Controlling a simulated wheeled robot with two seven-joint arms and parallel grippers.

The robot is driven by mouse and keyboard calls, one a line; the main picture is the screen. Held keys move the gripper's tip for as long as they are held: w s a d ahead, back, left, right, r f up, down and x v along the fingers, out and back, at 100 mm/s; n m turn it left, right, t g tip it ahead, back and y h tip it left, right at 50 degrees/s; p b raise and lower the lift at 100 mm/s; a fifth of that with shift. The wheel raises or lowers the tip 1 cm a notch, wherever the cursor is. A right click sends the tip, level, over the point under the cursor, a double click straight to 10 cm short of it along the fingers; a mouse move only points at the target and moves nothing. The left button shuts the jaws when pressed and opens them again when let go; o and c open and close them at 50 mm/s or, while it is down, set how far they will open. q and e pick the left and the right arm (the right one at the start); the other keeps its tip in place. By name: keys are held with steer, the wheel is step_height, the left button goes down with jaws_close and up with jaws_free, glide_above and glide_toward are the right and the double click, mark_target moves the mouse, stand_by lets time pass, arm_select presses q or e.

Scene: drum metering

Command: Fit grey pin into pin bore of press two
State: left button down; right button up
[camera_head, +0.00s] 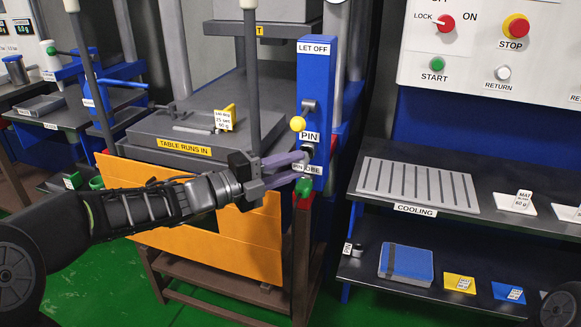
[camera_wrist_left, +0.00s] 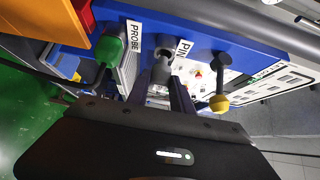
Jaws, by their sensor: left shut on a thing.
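My left gripper (camera_head: 303,162) reaches in from the left to the blue upright panel (camera_head: 316,75) of the press and is shut on the grey pin. In the left wrist view the grey pin (camera_wrist_left: 162,70) stands between the fingertips (camera_wrist_left: 164,84), pointing at the blue panel. It lines up with the dark bore beside the PIN label (camera_wrist_left: 183,48). The pin's far end is hidden, so I cannot tell how deep it sits. In the head view the fingers cover most of the pin, below the PIN label (camera_head: 309,137). My right gripper is not in view.
A yellow knob (camera_head: 298,124) sticks out just above the PIN label; a green knob (camera_head: 304,187) is just below the fingers. An orange guard (camera_head: 215,245) fronts the press. The cooling rack (camera_head: 418,183) stands on a dark bench to the right.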

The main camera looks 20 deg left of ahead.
arm_select(q)
steer(key=shift+w+d, duration=0.15)
steer(key=shift+w, duration=1.3)
steer(key=c, duration=1)
jaws_free()
steer(key=shift+c, duration=0.2)
steer(key=v, duration=0.7)
steer(key=shift+s+a, duration=0.25)
